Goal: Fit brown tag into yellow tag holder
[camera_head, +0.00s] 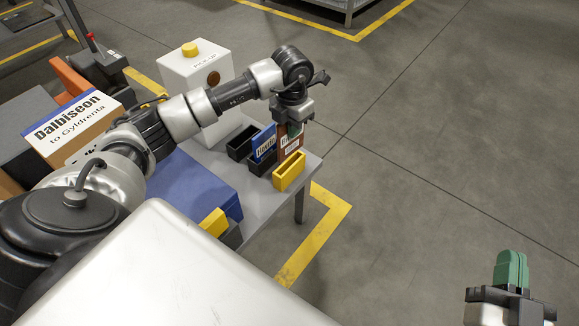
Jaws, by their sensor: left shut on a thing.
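The brown tag (284,143), with white labels, is upright above the yellow tag holder (289,176) near the right corner of the grey table. My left gripper (294,130) is shut on the top of the brown tag. The tag's lower edge meets the holder's top in the picture; I cannot tell whether it is inside the slot or just behind or above it. My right gripper (511,270) is at the lower right, its green fingers together and empty, far from the table.
A blue tag (264,142) stands in a black holder (260,166) beside the yellow one. Another black holder (238,147) is further left. A white box with a yellow button (190,49) stands behind. A blue surface (190,190) lies at the table's left. Floor to the right is clear.

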